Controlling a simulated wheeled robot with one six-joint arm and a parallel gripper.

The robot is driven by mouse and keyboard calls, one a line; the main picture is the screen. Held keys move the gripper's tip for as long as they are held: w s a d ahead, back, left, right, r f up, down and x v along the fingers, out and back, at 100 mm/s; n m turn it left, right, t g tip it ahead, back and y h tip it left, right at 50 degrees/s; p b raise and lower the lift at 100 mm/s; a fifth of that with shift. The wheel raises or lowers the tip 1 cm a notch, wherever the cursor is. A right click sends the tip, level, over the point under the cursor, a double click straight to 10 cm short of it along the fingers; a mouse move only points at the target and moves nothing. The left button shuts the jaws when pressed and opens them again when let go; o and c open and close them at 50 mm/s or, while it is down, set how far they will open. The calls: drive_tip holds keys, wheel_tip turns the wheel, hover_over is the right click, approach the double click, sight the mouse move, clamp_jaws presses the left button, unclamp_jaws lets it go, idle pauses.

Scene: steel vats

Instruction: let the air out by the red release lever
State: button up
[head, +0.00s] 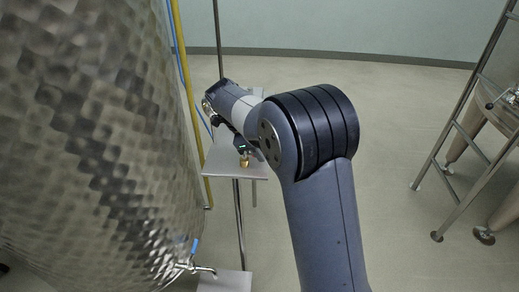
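My gripper (245,149) is small and dark in the head view, low over a small grey table (221,158) beside the big vat. My own arm covers much of it, and I cannot tell whether its fingers are open or shut. A small brass-coloured fitting (245,162) shows just below the gripper, above the table's surface. I cannot tell whether they touch. I cannot make out the red release lever clearly; my gripper and arm may hide it.
A large dimpled steel vat (95,130) fills the left. Its tap (199,268) with a blue handle sticks out low. A yellow pipe (187,95) runs up beside the vat. A ladder frame (468,130) and another vat stand right. Floor between is clear.

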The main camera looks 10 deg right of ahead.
drive_tip(key=shift+o, duration=1.3)
drive_tip(key=shift+r, duration=0.1)
drive_tip(key=p+v, duration=0.1)
drive_tip(key=v, duration=0.9)
drive_tip(key=shift+a+r, duration=0.2)
drive_tip(key=shift+r, duration=0.05)
drive_tip(key=b+x, duration=0.1)
drive_tip(key=x, duration=0.9)
drive_tip(key=shift+d+f, duration=0.2)
drive_tip(key=shift+f, duration=0.1)
drive_tip(key=shift+w, duration=0.1)
